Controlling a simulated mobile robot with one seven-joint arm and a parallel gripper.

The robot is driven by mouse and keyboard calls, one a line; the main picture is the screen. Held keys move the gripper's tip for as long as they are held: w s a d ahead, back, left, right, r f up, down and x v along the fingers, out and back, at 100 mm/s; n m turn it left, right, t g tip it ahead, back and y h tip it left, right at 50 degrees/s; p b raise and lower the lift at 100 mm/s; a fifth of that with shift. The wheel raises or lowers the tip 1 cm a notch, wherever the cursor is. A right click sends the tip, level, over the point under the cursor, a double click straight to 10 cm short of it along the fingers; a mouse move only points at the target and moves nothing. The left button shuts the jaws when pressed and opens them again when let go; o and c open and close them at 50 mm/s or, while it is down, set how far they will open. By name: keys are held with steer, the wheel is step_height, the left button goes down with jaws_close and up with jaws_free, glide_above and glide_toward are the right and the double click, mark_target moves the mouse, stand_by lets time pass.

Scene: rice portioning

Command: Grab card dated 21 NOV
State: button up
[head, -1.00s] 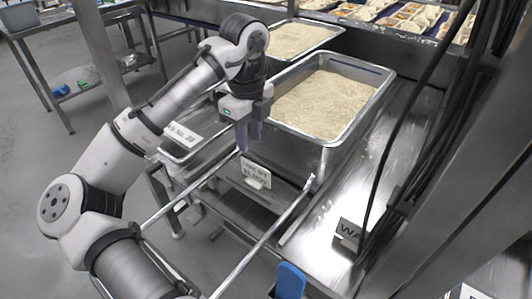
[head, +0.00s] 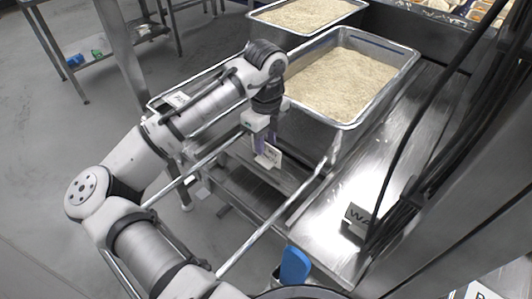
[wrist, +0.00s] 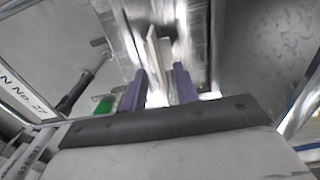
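A small white card (head: 272,155) with dark print stands at the front of the rice pan, by the metal rails. Its date is too small to read. In the wrist view the card (wrist: 154,48) shows nearly edge-on, pale and blurred, beyond and between my purple fingertips. My gripper (head: 264,146) points down at the card, its fingers partly in front of it. In the wrist view my gripper (wrist: 159,88) is open, with a clear gap between the fingers; whether either touches the card cannot be told.
A deep metal pan (head: 402,66) of rice stands just behind the card, and another rice pan (head: 256,14) lies beyond. Metal rails (head: 250,245) run in front. A blue-handled tool (head: 294,266) stands near front. A dark sign (head: 357,219) is on the steel counter at right.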

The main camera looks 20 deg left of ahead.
mark_target(266, 143)
steer(key=shift+f, duration=1.65)
steer(key=shift+f, duration=0.2)
jaws_close()
